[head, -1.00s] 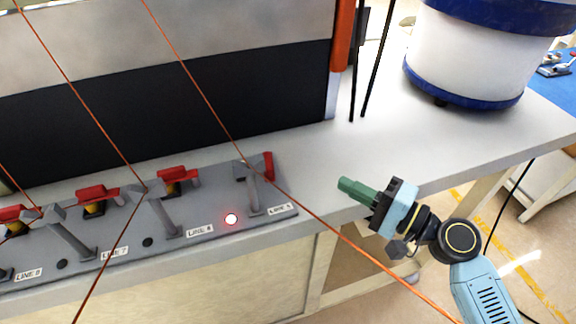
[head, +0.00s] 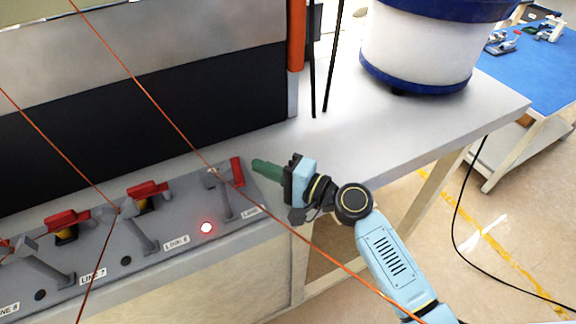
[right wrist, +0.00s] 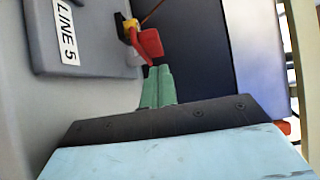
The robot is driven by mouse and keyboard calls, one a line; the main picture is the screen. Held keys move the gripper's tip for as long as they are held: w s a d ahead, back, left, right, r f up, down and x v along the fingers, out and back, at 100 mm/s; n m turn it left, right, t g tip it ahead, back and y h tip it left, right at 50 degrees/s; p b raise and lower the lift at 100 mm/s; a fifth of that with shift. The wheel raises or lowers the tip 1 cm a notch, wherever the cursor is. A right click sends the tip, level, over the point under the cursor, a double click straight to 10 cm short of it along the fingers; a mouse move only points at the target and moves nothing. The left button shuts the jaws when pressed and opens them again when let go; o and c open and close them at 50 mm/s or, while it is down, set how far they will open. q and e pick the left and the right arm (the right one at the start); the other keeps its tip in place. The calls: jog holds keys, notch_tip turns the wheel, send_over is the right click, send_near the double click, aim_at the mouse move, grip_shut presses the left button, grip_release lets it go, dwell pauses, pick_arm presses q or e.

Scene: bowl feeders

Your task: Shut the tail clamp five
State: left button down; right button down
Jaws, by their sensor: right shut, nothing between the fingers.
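The tail clamp five is the rightmost clamp on the grey strip in the head view; its red handle (head: 237,172) stands up, unlike the flatter handles beside it. In the right wrist view, the red handle (right wrist: 149,43) with a yellow part shows near the label LINE 5 (right wrist: 68,32). My right gripper (head: 260,167) has green fingers, shut and empty, just right of the handle. In the right wrist view, the fingertips (right wrist: 158,74) appear just below the handle; whether they touch it I cannot tell. My left gripper is out of view.
Other red-handled clamps (head: 147,190) stand to the left on the strip. A red lamp (head: 206,228) is lit beside clamp five. Thin orange cords cross in front. A dark-fronted machine (head: 150,125) stands behind; a white and blue bowl feeder (head: 430,50) stands back right.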

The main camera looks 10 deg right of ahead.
jog(key=shift+s+a, duration=0.15)
jog(key=shift+a, duration=0.8)
jog(key=shift+s, duration=0.1)
jog(key=shift+s+a, duration=0.2)
jog(key=shift+a, duration=0.15)
jog(key=d, duration=0.1)
jog(key=d+b, duration=0.1)
jog(key=d, duration=0.3)
jog(key=shift+s+f+b, duration=0.2)
jog(key=shift+s+b, duration=0.15)
jog(key=shift+s, duration=0.05)
jog(key=s+b+v, duration=0.1)
jog(key=v, duration=0.7)
jog(key=shift+s+r, duration=0.25)
jog(key=shift+a, duration=0.1)
